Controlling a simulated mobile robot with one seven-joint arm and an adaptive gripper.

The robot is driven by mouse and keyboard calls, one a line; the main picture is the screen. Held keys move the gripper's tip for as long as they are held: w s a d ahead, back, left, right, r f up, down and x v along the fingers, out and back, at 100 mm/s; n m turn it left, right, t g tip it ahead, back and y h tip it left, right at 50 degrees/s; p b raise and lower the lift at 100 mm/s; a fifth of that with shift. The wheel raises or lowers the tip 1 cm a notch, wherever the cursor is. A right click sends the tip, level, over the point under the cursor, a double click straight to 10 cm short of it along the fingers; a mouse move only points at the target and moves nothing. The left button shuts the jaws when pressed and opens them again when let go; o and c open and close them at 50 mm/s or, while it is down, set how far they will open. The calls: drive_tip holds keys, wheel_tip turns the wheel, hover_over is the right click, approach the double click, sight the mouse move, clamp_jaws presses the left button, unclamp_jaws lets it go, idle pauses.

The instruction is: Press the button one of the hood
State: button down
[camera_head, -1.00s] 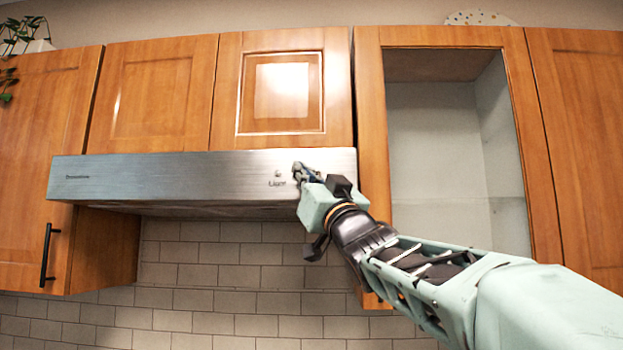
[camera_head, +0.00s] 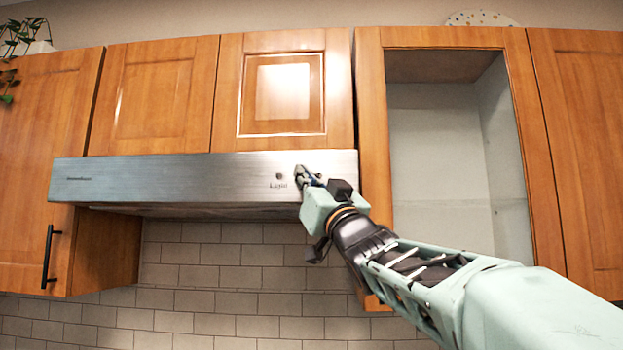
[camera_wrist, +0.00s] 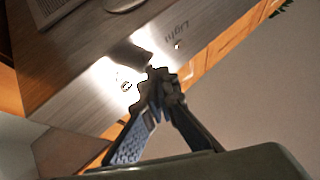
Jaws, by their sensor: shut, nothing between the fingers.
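The hood (camera_head: 160,180) is a brushed steel box under the wooden cabinets. In the wrist view the shut fingertips (camera_wrist: 157,74) are over the panel. A small round mark (camera_wrist: 126,87) shows beside them in a bright glare. The "Light" lettering and a small round spot (camera_wrist: 178,46) lie farther off. Whether the tips touch the panel I cannot tell.
Wooden cabinets (camera_head: 155,95) are above the hood, and an open cabinet (camera_head: 435,150) is right of it behind my arm. White tiles (camera_head: 230,265) cover the wall below. A black handle (camera_head: 48,256) is on the left cabinet.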

idle(0.6)
drive_tip(key=shift+s+b, duration=0.45)
drive_tip(key=shift+s, duration=0.15)
drive_tip(key=shift+f, duration=0.1)
drive_tip(key=s+b, duration=0.2)
drive_tip(key=s, duration=0.3)
drive_tip(key=shift+a+b, duration=0.1)
drive_tip(key=shift+b, duration=0.25)
